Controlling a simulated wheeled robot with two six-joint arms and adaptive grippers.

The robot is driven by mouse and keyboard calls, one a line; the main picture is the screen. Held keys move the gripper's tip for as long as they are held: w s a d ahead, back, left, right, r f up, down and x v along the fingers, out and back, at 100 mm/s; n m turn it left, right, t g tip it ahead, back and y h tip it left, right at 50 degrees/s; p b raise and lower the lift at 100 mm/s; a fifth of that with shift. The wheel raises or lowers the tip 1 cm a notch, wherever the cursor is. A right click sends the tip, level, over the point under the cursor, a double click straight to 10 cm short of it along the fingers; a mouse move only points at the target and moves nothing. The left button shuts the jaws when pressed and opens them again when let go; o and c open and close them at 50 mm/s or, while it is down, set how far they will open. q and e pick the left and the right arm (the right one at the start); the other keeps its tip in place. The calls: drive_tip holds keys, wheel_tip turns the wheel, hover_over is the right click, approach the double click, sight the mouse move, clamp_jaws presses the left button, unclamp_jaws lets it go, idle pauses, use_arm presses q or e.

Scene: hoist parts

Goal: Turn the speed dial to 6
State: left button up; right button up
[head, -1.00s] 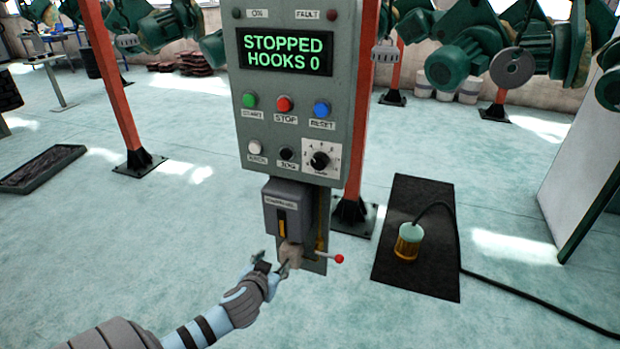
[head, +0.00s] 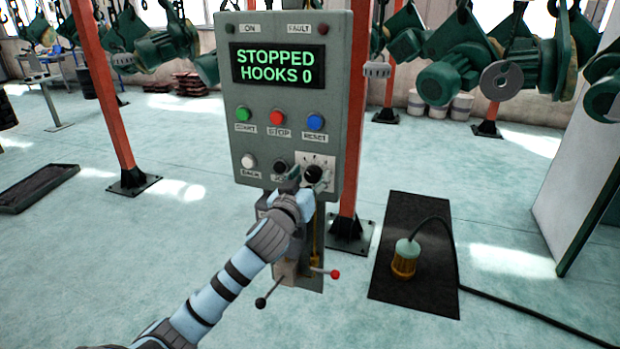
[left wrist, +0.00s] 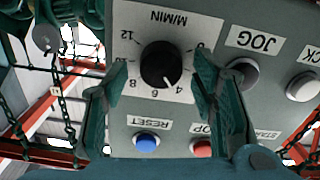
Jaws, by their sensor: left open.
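The speed dial (head: 313,174) is a black knob on a white plate at the panel's lower right. In the left wrist view the dial (left wrist: 160,65) appears upside down, on a scale marked M/MIN. Its white pointer line lies between 4 and 6, nearer 4. My left gripper (head: 304,183) is at the dial in the head view, partly covering its plate. In the left wrist view its fingers (left wrist: 160,70) are open, one on each side of the knob, with gaps visible. Contact with the panel cannot be told. My right gripper is not in view.
The grey control panel (head: 286,90) shows STOPPED HOOKS 0. Green, red and blue buttons sit above the dial; the JOG button (left wrist: 240,72) is close beside a finger. Below are a red-knobbed lever (head: 334,274) and a black-knobbed lever (head: 261,302). Hooks hang behind.

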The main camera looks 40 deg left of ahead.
use_arm(q)
drive_tip(key=shift+w+a, duration=0.1)
drive_tip(key=c, duration=1.2)
drive_tip(key=shift+o, duration=0.2)
drive_tip(key=m+p, duration=0.3)
drive_tip(key=m, duration=0.1)
drive_tip(key=shift+r+p, duration=0.15)
drive_tip(key=shift+p, duration=0.15)
drive_tip(key=shift+m+p, duration=1.2)
drive_tip(key=shift+m, duration=0.6)
